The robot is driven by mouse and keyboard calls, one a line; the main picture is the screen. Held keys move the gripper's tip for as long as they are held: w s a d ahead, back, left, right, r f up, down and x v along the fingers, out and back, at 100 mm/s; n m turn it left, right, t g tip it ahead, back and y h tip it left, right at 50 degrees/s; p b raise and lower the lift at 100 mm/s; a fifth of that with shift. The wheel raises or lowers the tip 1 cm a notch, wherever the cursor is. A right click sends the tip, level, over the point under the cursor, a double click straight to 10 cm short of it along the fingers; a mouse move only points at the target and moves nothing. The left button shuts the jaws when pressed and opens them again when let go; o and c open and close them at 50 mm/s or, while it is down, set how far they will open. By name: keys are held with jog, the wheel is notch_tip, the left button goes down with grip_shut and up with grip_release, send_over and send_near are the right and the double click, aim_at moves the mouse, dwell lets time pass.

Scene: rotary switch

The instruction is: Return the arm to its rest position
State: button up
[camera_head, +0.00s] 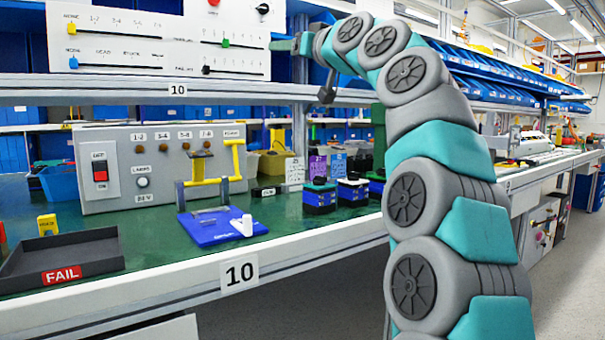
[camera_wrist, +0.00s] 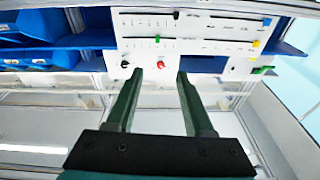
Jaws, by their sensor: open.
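My gripper (camera_wrist: 160,77) is open and empty in the wrist view, its two dark green fingers apart. Beyond the fingertips is a white control panel (camera_wrist: 215,30) with sliders, a red knob (camera_wrist: 160,65) and a black rotary knob (camera_wrist: 124,63). In the head view my arm rises on the right and bends left at the top. My gripper (camera_head: 274,46) is near the panel's right edge there, small and seen from the side. The panel (camera_head: 130,47) stands on the upper shelf, with the black knob (camera_head: 262,8) at its top right.
Blue bins (camera_head: 515,75) line the shelves at right. Open floor (camera_head: 565,270) lies at the right.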

jog(key=s+d+f+m+g+h+p, duration=0.1)
jog(key=s+f+g+h, duration=0.2)
jog(key=f, duration=0.8)
jog(key=s+d+f+g+h+p, duration=0.1)
jog(key=s+f+g+p, duration=0.15)
jog(key=s+f, duration=0.6)
jog(key=s+d+f+m+g+h+p, duration=0.15)
jog(key=f+g, duration=0.25)
jog(key=f, duration=0.9)
jog(key=s+d+f+m+g+h, duration=0.1)
jog(key=s+d+f+g+h, duration=0.1)
jog(key=s+f, duration=0.6)
jog(key=s+d+f+m+g+h+p, duration=0.1)
jog(key=s+d+f, duration=0.6)
jog(key=s, duration=0.8)
jog(key=s+d+f+m+g+h+p, duration=0.1)
jog(key=s+d+f+g+h, duration=0.2)
jog(key=s+f, duration=0.7)
jog(key=s+d+g, duration=0.1)
jog(key=d+g, duration=0.1)
jog(key=shift+s+m+g, duration=0.35)
